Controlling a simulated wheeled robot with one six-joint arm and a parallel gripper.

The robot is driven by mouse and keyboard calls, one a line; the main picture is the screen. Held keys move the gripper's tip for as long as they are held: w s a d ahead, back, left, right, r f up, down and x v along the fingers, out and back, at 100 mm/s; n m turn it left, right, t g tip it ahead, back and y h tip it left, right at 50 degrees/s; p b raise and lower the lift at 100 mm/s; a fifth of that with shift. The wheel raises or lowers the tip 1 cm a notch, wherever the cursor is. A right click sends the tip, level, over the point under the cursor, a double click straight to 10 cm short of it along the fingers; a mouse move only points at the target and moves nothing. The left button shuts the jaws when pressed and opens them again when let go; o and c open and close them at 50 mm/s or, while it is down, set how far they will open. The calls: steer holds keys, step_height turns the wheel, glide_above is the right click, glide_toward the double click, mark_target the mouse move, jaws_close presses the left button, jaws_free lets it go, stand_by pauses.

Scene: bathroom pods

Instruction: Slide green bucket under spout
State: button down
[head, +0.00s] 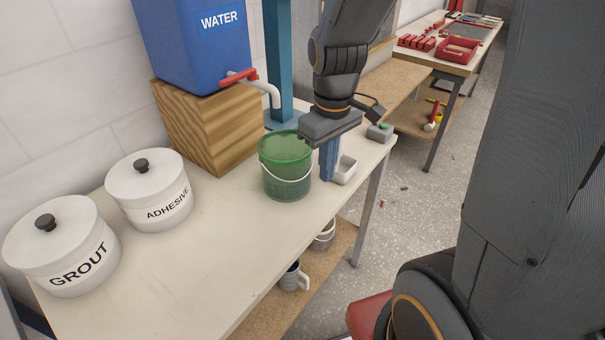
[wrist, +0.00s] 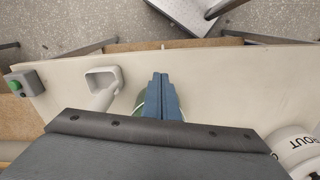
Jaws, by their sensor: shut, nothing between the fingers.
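The green bucket (head: 286,180) stands upright on the bench, with a pale handle across its front. The white spout (head: 268,92) with a red lever (head: 238,77) comes out of the blue water tank (head: 190,40), which sits on a wooden block (head: 205,125). The bucket is in front of and slightly right of the spout in the head view. My gripper (head: 328,165) is shut and empty, pointing down just right of the bucket; I cannot tell if it touches. In the wrist view the blue fingers (wrist: 160,97) hide most of the bucket (wrist: 139,102).
White jars marked adhesive (head: 150,195) and grout (head: 65,250) stand on the bench's left. A small white scoop (head: 345,170) and a grey box with a green button (head: 380,131) lie right of my gripper. A blue post (head: 278,60) stands behind. The front bench surface is clear.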

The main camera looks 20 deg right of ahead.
mark_target(301, 176)
steer(key=f+n, duration=0.1)
steer(key=f, duration=0.1)
steer(key=w+f+n+p, duration=0.1)
steer(key=f, duration=0.2)
steer(key=w+f+p, duration=0.1)
steer(key=f, duration=0.1)
steer(key=shift+w+d+f+n, duration=0.1)
steer(key=shift+d+f+n, duration=0.05)
steer(key=shift+f+n, duration=0.2)
steer(key=shift+w+a+f+p, duration=0.1)
steer(key=shift+w+a+p, duration=0.85)
steer(key=shift+w, duration=0.2)
steer(key=shift+w+a+f, duration=0.1)
steer(key=shift+w+a, duration=0.2)
steer(key=shift+w, duration=0.15)
steer(key=shift+w+a, duration=0.75)
steer(key=shift+w, duration=0.2)
